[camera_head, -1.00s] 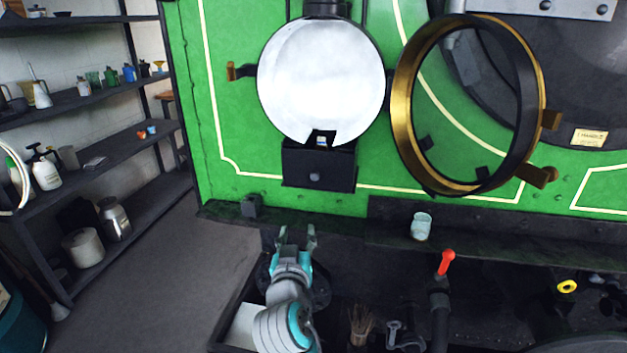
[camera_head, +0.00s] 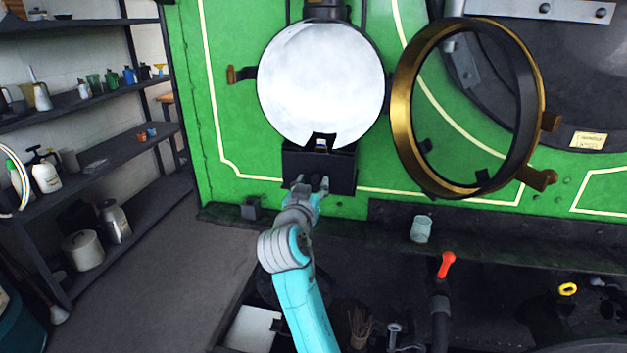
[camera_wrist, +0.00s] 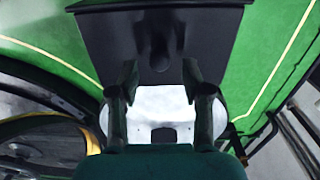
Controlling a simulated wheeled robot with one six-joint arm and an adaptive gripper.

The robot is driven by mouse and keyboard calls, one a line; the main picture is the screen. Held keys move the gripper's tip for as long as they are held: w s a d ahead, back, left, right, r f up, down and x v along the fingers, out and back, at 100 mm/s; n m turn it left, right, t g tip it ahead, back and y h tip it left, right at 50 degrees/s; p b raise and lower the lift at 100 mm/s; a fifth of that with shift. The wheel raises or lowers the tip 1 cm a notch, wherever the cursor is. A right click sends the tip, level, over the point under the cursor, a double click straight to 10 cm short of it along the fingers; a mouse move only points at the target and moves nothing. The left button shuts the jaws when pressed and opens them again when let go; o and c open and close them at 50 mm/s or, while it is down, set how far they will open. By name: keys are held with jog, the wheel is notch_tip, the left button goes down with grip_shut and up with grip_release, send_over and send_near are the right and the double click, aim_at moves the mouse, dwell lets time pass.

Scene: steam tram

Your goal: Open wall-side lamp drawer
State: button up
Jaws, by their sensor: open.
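The lamp drawer (camera_head: 340,168) is a black box at the foot of the round white lamp reflector (camera_head: 320,80), on the green tram front. Its front face carries a dark round knob. In the wrist view the drawer front (camera_wrist: 110,35) fills the top, with the knob (camera_wrist: 160,60) near the middle. My gripper (camera_head: 310,184) is open in front of the lower part of the drawer. In the wrist view my gripper's fingers (camera_wrist: 160,95) stand apart on either side below the knob, and I see nothing between them. In the head view my gripper hides the knob.
The open brass lamp ring (camera_head: 402,110) hangs to the right of the reflector. A glass jar (camera_head: 421,229) stands on the ledge, with a red-handled lever (camera_head: 446,264) below it. Shelves (camera_head: 100,150) with bottles and cans line the left wall. The floor between shelves and tram is clear.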

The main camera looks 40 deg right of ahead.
jog(key=shift+x, duration=1.05)
grip_shut()
